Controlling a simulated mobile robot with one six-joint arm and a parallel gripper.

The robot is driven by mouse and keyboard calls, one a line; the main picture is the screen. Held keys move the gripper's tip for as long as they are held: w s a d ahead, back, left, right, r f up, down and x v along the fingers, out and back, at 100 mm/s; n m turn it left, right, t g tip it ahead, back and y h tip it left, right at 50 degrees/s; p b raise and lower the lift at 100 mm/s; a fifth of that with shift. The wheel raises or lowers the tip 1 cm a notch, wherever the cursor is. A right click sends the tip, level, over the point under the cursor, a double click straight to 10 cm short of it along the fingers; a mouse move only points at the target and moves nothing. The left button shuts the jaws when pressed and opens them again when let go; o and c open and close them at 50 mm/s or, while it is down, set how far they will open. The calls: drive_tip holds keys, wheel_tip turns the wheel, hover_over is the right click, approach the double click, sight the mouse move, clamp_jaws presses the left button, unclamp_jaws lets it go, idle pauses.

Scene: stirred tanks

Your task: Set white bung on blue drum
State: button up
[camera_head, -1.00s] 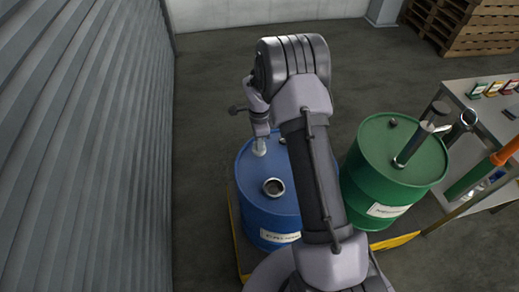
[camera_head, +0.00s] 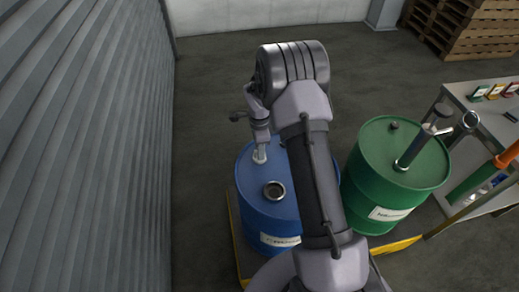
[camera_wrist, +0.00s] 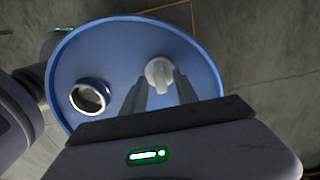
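The blue drum (camera_head: 256,213) stands left of the green drum. Its lid fills much of the wrist view (camera_wrist: 110,45). The white bung (camera_wrist: 159,73) has a raised grip and shows over the blue lid, apart from the open ringed bunghole (camera_wrist: 88,97). In the head view the bung (camera_head: 260,158) is at the lid's far left, partly hidden by my fingers. My gripper (camera_wrist: 160,85) points down at the bung, with its fingers spread on either side. A gap shows between the fingers and the bung's grip. I cannot tell whether the bung touches the lid.
The green drum (camera_head: 386,158) stands to the right with a metal tube fitting (camera_head: 413,148) on top. A grey bench (camera_head: 485,112) with small coloured items is beyond it. A corrugated wall (camera_head: 80,150) is close on the left. Pallets (camera_head: 465,28) are stacked at the back right.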

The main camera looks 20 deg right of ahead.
drive_tip(key=s+a+r+n+t+p, duration=0.1)
drive_tip(key=s+a+r+n, duration=0.15)
drive_tip(key=r, duration=0.75)
drive_tip(key=s+a+r+n+t+p, duration=0.1)
drive_tip(key=s+a+r+n, duration=0.15)
drive_tip(key=r, duration=0.75)
drive_tip(key=s+a+r+n+t+p, duration=0.1)
drive_tip(key=s+a+r, duration=0.15)
drive_tip(key=r, duration=0.65)
drive_tip(key=s+a+r+n+t, duration=0.1)
drive_tip(key=s+a+r+n, duration=0.1)
drive_tip(key=s, duration=0.5)
drive_tip(key=s+a+r+n+t+y, duration=0.1)
drive_tip(key=s+a+r+n, duration=0.1)
drive_tip(key=s+n, duration=0.2)
drive_tip(key=s+a+r+n+y, duration=0.1)
drive_tip(key=s+n, duration=0.3)
drive_tip(key=s, duration=0.6)
drive_tip(key=shift+s+a+r+t, duration=0.35)
drive_tip(key=shift+a+r+t, duration=0.05)
drive_tip(key=shift+a+r, duration=0.45)
